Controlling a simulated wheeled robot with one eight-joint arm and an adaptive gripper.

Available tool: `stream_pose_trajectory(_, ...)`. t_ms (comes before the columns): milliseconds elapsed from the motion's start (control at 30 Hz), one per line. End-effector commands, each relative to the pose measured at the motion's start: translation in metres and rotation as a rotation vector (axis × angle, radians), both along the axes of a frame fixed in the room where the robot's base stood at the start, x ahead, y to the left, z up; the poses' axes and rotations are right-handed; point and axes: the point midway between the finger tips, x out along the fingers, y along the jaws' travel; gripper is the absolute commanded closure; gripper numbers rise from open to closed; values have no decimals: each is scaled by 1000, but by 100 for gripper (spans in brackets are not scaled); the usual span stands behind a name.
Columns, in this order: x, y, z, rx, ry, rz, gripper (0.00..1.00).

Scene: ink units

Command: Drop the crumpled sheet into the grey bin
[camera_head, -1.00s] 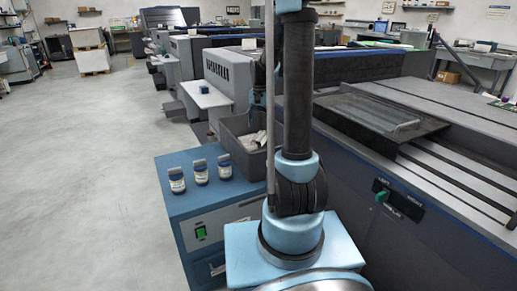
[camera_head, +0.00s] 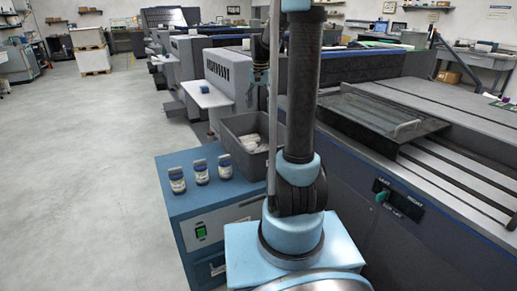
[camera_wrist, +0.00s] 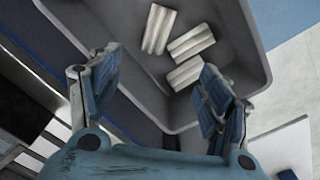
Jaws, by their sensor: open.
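The grey bin (camera_head: 236,156) stands at the far end of the blue cabinet, and its wall (camera_wrist: 256,45) fills much of the wrist view. Several pale, crumpled paper pieces (camera_head: 252,143) lie inside; three show on its floor in the wrist view (camera_wrist: 191,42). I cannot tell which of them is the task's crumpled sheet. My gripper (camera_wrist: 155,82) is open over the bin, with nothing between its fingers. In the head view my gripper (camera_head: 258,78) is small and partly hidden by my arm, above the bin's far side.
A large press with a dark tray (camera_head: 385,118) and a green-knobbed switch panel (camera_head: 383,197) occupies the right. Open grey floor (camera_head: 80,170) lies to the left.

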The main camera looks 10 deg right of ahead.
Motion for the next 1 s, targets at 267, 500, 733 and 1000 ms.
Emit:
stream_pose_trajectory(267,0,0,27,0,0,0,29)
stream_pose_trajectory(500,0,0,30,0,0,0,29)
stream_pose_trajectory(733,-12,0,32,0,-4,14,29)
stream_pose_trajectory(1000,-79,-1,34,-2,-37,106,29)
